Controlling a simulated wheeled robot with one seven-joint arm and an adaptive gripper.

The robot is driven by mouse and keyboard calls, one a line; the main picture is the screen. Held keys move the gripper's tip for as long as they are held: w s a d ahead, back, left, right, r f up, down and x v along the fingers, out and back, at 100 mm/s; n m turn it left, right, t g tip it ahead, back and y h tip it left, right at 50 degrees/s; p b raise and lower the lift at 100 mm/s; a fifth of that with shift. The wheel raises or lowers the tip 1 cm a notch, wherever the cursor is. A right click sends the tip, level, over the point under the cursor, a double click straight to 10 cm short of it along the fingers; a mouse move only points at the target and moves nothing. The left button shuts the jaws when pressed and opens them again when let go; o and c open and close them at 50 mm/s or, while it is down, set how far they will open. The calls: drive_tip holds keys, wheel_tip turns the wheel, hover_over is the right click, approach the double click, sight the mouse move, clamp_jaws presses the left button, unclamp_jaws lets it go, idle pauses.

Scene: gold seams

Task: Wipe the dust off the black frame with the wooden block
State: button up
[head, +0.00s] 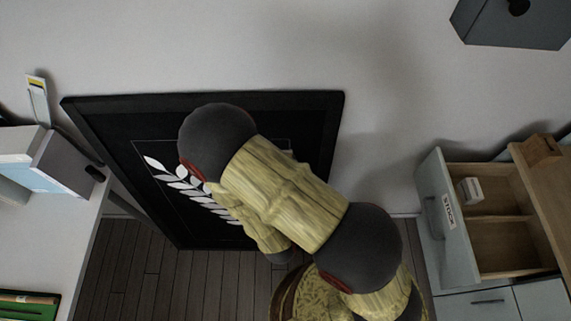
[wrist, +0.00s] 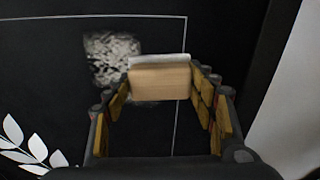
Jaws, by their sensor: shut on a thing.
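The black frame (head: 110,104) leans against the wall in the head view, with a white leaf print on its dark face. My arm covers its middle and right part there. In the wrist view the frame's dark face (wrist: 50,80) fills most of the picture. A pale grey dust patch (wrist: 112,52) lies on it, inside a thin white line. My gripper (wrist: 160,88) is shut on the wooden block (wrist: 160,80), a tan block with a pale strip along its far edge. The block overlaps the patch's lower right in view; I cannot tell whether it touches the surface.
A white desk (head: 50,215) stands at the left with a box on it. An open drawer (head: 500,248) marked STOCK, holding a small white item, is at the right beside a wooden top. A dark grey box (head: 510,28) is at the upper right.

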drive_tip(key=shift+w+a+r+p, duration=0.55)
drive_tip(key=shift+a+r+p, duration=0.6)
drive_tip(key=shift+a, duration=3.95)
drive_tip(key=shift+s+d+f, duration=0.1)
drive_tip(key=shift+s+d, duration=0.1)
drive_tip(key=shift+d, duration=2.1)
drive_tip(key=shift+s+d+f, duration=0.1)
drive_tip(key=shift+s+d, duration=0.05)
drive_tip(key=shift+d, duration=2.1)
drive_tip(key=shift+s+d, duration=0.2)
drive_tip(key=shift+d, duration=2.1)
drive_tip(key=shift+s+a+p, duration=0.1)
drive_tip(key=shift+p, duration=0.2)
